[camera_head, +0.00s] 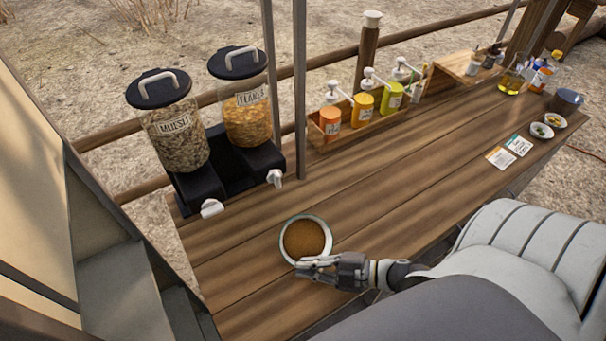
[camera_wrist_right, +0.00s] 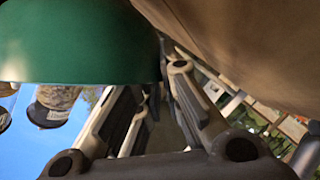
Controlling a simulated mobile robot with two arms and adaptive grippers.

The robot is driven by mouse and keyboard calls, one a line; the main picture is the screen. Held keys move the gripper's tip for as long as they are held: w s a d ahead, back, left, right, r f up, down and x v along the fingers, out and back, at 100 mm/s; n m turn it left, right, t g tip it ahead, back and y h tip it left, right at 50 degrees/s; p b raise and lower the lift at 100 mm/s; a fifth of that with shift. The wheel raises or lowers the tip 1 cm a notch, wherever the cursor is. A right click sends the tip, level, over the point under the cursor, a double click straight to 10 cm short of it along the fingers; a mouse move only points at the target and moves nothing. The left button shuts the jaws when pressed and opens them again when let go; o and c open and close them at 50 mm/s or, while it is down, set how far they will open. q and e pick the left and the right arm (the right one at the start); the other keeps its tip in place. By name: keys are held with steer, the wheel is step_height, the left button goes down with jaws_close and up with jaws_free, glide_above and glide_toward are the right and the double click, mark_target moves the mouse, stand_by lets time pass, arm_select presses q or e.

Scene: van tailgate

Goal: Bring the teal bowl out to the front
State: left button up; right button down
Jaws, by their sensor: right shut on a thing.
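The bowl (camera_head: 288,252) is in the lower middle of the head view, over the near-left part of the wooden table. The fingertips are partly hidden there, and I cannot tell whether the bowl touches the table. My left gripper is not in view.
Muesli (camera_head: 175,135) and flakes (camera_head: 247,113) dispensers stand behind the bowl, spouts facing it. Pump bottles (camera_head: 363,104) stand in a wooden tray to the right. Cards (camera_head: 509,151) and small dishes (camera_head: 541,130) lie far right. The table's middle (camera_head: 400,165) is clear.

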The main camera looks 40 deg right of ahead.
steer(key=shift+s, duration=0.6)
steer(key=c, duration=1.5)
jaws_free()
steer(key=v, duration=1.2)
